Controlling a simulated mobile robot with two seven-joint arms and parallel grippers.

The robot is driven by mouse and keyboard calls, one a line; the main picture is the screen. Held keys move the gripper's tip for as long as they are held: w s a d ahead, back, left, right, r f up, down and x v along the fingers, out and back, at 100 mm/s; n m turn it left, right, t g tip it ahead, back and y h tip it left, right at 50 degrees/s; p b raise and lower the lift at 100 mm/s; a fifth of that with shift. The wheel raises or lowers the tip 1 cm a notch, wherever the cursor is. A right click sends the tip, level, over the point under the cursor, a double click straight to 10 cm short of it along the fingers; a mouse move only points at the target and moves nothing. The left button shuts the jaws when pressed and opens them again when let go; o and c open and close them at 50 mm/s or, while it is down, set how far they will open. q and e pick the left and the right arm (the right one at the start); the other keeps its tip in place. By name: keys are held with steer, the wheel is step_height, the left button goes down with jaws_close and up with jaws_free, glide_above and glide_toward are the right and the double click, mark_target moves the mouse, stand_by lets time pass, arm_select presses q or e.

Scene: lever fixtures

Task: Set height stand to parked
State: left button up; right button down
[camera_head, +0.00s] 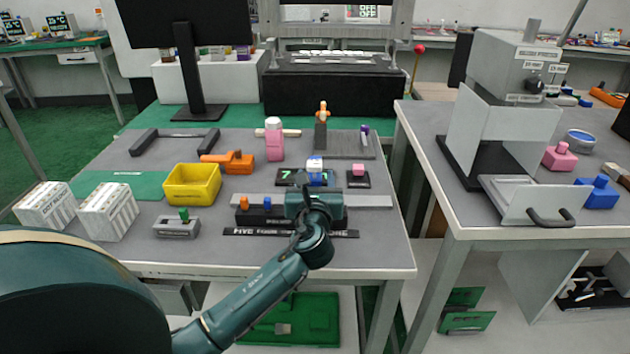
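No part is legibly marked as the height stand. One upright fixture on the table is a grey post (321,137) with an orange piece (322,111) at its top, at the back edge of a grey plate (345,146). My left gripper (314,187) is over the front middle of the table, in front of and apart from this post. Its fingers are hidden or too small to tell whether they are open. The arm covers part of a dark block (262,216) with small orange and blue knobs. My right gripper is not in view.
A pink bottle-like fixture (275,140), an orange block (238,163), a yellow bin (191,184) and a grey box with a green knob (177,227) stand on the table. A monitor (187,70) is behind. A grey machine (503,118) stands on the right table.

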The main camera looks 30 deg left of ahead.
arm_select(q)
steer(key=shift+c, duration=0.5)
jaws_close()
